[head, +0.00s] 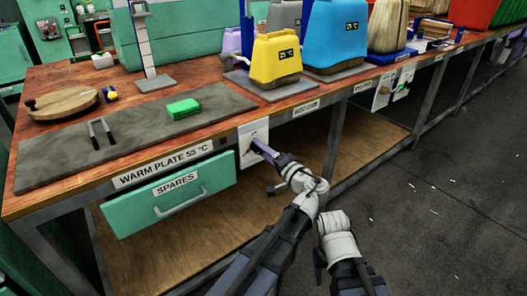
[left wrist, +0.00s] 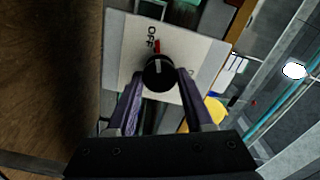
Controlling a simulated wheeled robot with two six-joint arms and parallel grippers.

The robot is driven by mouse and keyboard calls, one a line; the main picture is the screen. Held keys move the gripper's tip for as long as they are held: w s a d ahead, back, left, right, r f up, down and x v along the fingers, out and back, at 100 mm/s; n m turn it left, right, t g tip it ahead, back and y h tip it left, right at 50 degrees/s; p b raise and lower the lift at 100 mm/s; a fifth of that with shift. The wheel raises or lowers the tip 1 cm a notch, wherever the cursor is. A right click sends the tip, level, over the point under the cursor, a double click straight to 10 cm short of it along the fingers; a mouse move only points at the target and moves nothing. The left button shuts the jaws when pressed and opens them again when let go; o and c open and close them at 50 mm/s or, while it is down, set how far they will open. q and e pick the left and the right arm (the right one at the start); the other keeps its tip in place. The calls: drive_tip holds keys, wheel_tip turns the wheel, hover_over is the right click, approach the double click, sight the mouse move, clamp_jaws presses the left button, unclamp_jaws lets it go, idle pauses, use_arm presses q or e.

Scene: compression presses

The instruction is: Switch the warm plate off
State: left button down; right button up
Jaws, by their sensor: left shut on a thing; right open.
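The warm plate (head: 70,150) is a long grey slab on the wooden bench, with a "WARM PLATE 55 °C" label (head: 163,165) on the edge below it. Its control is a black knob (left wrist: 160,76) on a white panel (left wrist: 122,60), also seen at the bench front in the head view (head: 246,155). My left gripper (left wrist: 160,82) is shut on the knob, one finger on each side. The knob's pale pointer line faces up towards a red mark (left wrist: 157,46) beside the word OFF (left wrist: 150,36). My right gripper (head: 319,264) is open and empty, low in front of the bench.
A green block (head: 183,109) and a dark two-pronged tool (head: 101,133) lie on the slab. A green SPARES drawer (head: 170,198) hangs left of the panel. Yellow (head: 276,60) and blue (head: 337,35) containers stand further right. Open floor (head: 455,180) lies at right.

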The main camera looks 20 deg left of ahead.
use_arm(q)
drive_tip(key=shift+s+n, duration=0.1)
drive_tip(key=shift+n, duration=0.7)
drive_tip(key=shift+c, duration=1.5)
unclamp_jaws()
use_arm(e)
drive_tip(key=shift+d, duration=0.1)
